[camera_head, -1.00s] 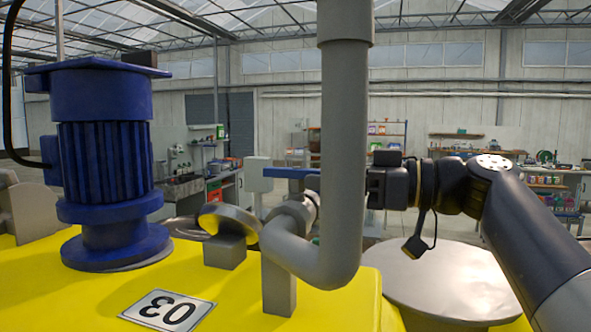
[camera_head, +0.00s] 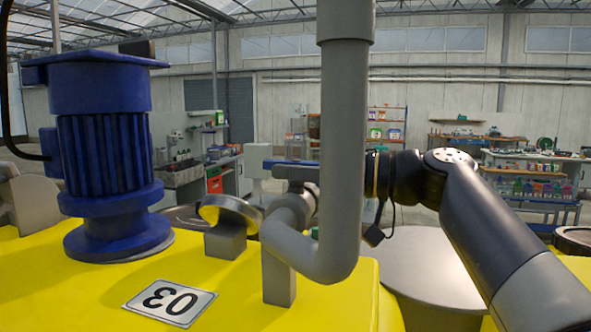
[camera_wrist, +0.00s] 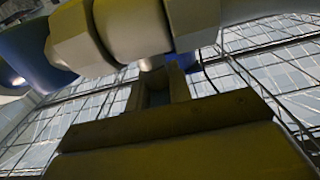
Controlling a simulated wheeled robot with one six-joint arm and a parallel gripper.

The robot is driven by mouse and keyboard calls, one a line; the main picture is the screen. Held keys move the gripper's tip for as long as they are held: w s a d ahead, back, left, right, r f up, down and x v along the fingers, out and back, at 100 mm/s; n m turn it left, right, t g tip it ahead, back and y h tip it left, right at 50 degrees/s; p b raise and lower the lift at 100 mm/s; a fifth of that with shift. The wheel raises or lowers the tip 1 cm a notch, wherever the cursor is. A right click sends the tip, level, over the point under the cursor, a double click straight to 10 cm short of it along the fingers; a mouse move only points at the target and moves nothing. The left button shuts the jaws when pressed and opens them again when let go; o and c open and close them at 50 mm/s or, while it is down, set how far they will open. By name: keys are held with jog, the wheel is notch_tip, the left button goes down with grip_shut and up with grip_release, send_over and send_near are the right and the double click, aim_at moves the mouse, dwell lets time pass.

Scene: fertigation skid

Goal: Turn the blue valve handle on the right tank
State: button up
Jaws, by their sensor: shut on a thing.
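The blue valve handle (camera_head: 292,163) lies roughly level on top of a grey valve, left of the upright grey pipe in the head view. Its right part is hidden by that pipe. My gripper comes in from the right, and its jaws are mostly hidden behind the pipe in the head view. In the wrist view my gripper (camera_wrist: 156,72) has its fingers just under the grey valve fittings (camera_wrist: 130,30). A small blue patch (camera_wrist: 186,62) shows beside the fingertips. The gripper is shut on the handle, though the grip itself is mostly hidden.
The upright grey pipe (camera_head: 342,150) stands close in front of my gripper. A blue motor (camera_head: 105,150) stands left on the yellow tank top (camera_head: 75,290), behind a "03" plate (camera_head: 169,306). A round grey lid (camera_head: 430,265) lies below my arm. Shelves and benches are far back.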

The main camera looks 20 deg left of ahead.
grip_shut()
jog(key=shift+w+n+g, duration=0.1)
jog(key=shift+n+g, duration=0.6)
jog(key=shift+g, duration=0.4)
jog(key=shift+r+n+g+h+p, duration=0.15)
jog(key=shift+n+g+h+p, duration=0.55)
jog(key=shift+g, duration=0.5)
jog(key=shift+n+g+h+p, duration=0.3)
jog(key=shift+n+g, duration=0.5)
jog(key=shift+g, duration=0.1)
jog(key=o, duration=0.6)
grip_release()
jog(key=shift+c, duration=0.2)
jog(key=b+v, duration=0.1)
jog(key=v, duration=0.9)
jog(key=shift+d, duration=0.35)
jog(key=shift+a, duration=0.1)
